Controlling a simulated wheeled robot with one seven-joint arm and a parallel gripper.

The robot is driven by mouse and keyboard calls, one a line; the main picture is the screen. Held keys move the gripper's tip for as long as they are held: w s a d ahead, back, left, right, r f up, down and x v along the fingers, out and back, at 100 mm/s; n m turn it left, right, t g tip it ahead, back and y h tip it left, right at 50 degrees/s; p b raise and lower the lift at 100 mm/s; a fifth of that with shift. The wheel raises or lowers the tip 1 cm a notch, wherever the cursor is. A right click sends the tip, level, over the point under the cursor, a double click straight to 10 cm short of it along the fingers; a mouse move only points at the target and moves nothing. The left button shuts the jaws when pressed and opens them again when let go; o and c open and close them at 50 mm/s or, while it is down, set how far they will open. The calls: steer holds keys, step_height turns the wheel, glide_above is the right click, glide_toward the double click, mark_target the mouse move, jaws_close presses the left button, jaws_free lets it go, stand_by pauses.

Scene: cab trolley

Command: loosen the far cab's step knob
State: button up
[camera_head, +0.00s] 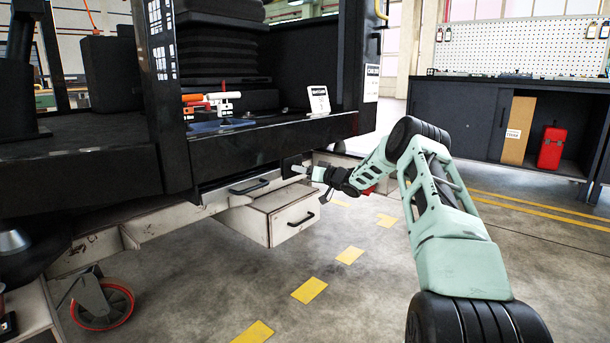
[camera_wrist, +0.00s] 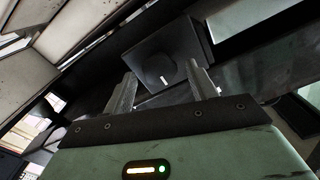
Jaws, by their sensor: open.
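In the wrist view a dark round knob (camera_wrist: 158,68) with a small white mark sits on a dark square block (camera_wrist: 190,42). The two fingers of my gripper (camera_wrist: 163,74) are apart, one on either side of the knob in the picture. I cannot tell whether they touch it or how deep they reach. In the head view my gripper (camera_head: 303,170) is at the lower edge of the black cab (camera_head: 290,137), at its right end. The knob cannot be made out there.
A pale drawer box (camera_head: 262,222) with a black handle hangs under the cab, below my gripper. Levers (camera_head: 212,97) and a white sign (camera_head: 318,100) stand on the cab floor. A dark workbench (camera_head: 470,118) stands back right. The floor with yellow marks is clear.

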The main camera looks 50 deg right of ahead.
steer(key=c, duration=1)
